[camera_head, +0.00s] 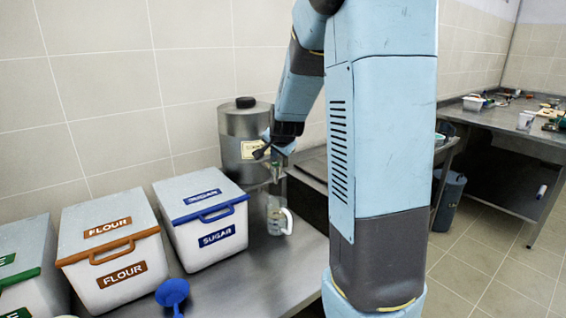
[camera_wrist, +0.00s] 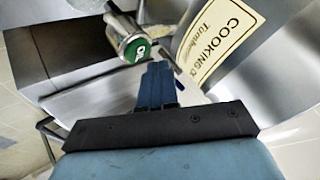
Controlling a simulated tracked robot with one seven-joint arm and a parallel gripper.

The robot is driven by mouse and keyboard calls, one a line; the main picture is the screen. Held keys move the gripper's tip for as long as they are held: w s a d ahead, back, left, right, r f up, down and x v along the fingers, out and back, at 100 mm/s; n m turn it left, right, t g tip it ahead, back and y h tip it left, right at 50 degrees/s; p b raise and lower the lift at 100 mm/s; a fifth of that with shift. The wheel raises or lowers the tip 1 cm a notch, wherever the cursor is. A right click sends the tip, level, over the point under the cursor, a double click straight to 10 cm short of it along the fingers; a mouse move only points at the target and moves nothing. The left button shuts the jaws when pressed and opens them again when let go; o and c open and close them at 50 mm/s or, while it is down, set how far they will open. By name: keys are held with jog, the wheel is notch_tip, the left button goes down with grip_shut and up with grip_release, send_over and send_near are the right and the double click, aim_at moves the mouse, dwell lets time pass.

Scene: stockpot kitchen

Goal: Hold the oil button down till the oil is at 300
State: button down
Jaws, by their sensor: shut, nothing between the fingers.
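The green oil button (camera_wrist: 138,49) sits on the end of a metal cylinder in the wrist view. My gripper (camera_wrist: 157,72) is shut and empty, its blue fingertips just beside the button; I cannot tell whether they touch it. The steel oil dispenser (camera_head: 238,124) stands against the wall in the head view, and its "COOKING O…" label shows in the wrist view (camera_wrist: 221,38). My gripper also shows in front of the dispenser (camera_head: 277,158), small and partly hidden. A clear jug (camera_head: 274,213) with a pale handle stands below it on the counter. Its oil level and marks are unreadable.
A white sugar box (camera_head: 204,228) with a blue handle and a flour box (camera_head: 112,255) with a brown handle stand left of the jug. A blue scoop-like thing (camera_head: 173,293) is in front. The steel counter (camera_head: 262,278) before the jug is clear.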

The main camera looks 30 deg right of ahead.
jog(key=shift+s+f, duration=0.15)
jog(key=shift+f, duration=0.05)
jog(key=shift+f, duration=0.1)
jog(key=shift+s+d, duration=0.15)
jog(key=shift+d, duration=0.15)
jog(key=shift+d, duration=0.1)
jog(key=shift+a+f, duration=0.15)
jog(key=shift+a, duration=0.05)
